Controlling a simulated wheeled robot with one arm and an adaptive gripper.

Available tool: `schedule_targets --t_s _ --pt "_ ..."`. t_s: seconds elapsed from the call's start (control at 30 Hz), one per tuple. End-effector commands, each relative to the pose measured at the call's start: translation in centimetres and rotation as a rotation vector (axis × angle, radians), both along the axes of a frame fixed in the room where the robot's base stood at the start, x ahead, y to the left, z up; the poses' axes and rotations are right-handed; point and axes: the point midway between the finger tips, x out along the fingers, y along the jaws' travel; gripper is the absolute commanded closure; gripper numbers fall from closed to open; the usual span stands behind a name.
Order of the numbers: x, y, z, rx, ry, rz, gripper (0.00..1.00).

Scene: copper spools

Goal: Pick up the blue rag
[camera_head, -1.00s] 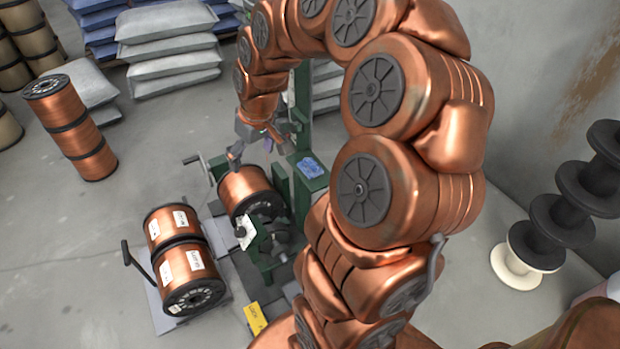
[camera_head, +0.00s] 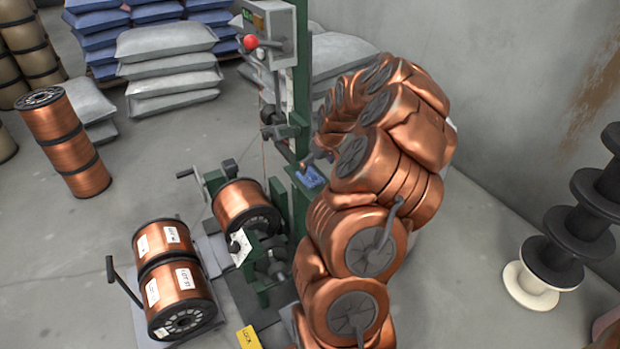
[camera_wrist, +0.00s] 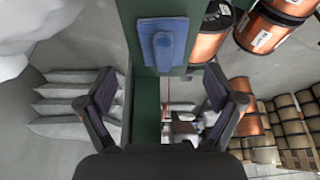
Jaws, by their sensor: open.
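The blue rag (camera_head: 310,177) lies folded on a small green ledge (camera_head: 297,190) of the winding machine. In the wrist view the rag (camera_wrist: 163,42) lies flat on the green surface, ahead of the fingers and centred between them left to right. My gripper (camera_wrist: 161,90) is open, with a dark finger on either side and nothing between them. In the head view, part of my gripper (camera_head: 314,160) shows just above the rag; my arm hides the rest. I see no contact with the rag.
The machine's green column (camera_head: 299,90) rises close behind the ledge. A copper spool (camera_head: 240,198) sits in the machine to the left, and two labelled spools (camera_head: 172,268) stand front left. Grey sacks (camera_head: 168,62) are stacked at the back.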

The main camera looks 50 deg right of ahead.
Motion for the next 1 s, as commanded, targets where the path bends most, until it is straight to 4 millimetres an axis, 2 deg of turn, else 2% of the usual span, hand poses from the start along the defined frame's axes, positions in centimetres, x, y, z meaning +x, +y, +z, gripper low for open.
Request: schedule_targets --t_s 0.17,0.43,0.73,1.0 --pt "0.5 0.0 -1.1 0.0 -0.001 0.0 0.08" --pt "1.7 0.1 -4.5 0.004 0.003 0.001 0.08" --pt "2.0 0.0 -5.0 0.001 0.0 0.0 0.08" --pt "2.0 -0.1 -4.9 0.001 0.0 0.0 0.35"
